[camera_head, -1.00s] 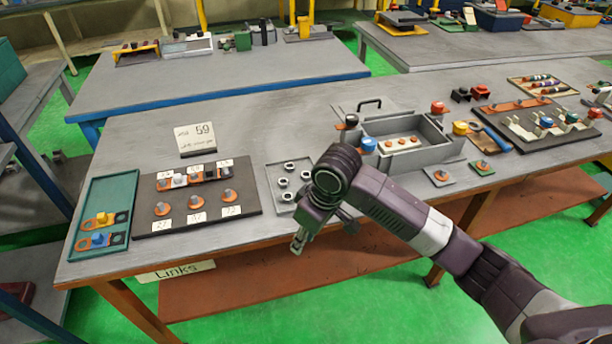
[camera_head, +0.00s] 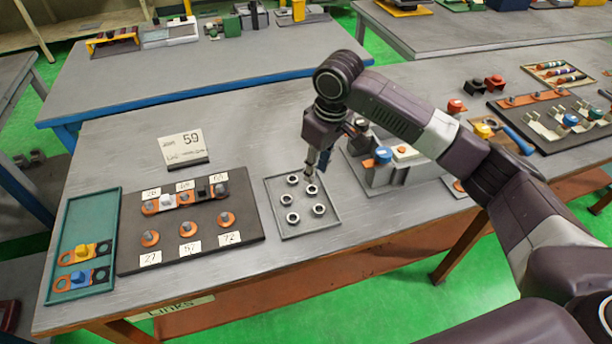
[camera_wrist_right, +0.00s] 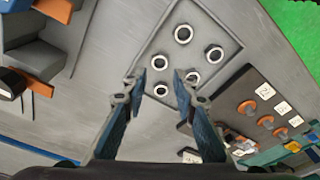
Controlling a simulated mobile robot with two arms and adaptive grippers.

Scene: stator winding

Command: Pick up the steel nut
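Several steel nuts lie apart on a shallow grey tray (camera_head: 325,227) in the head view; one nut (camera_head: 293,217) is near the tray's front left and another nut (camera_head: 319,210) near its right side. My right gripper (camera_head: 318,172) hangs over the tray's back right part, above a nut (camera_head: 312,190). In the right wrist view, the right gripper (camera_wrist_right: 164,82) has its two fingers spread wide with nothing between them. The nuts show beyond the fingertips, with one nut (camera_wrist_right: 161,90) near the gap between them. My left gripper is in neither view.
A black board (camera_head: 190,250) with orange terminals and number cards lies left of the tray. A teal tray (camera_head: 60,285) with orange links is farther left. A card reading 59 (camera_head: 182,147) stands behind.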

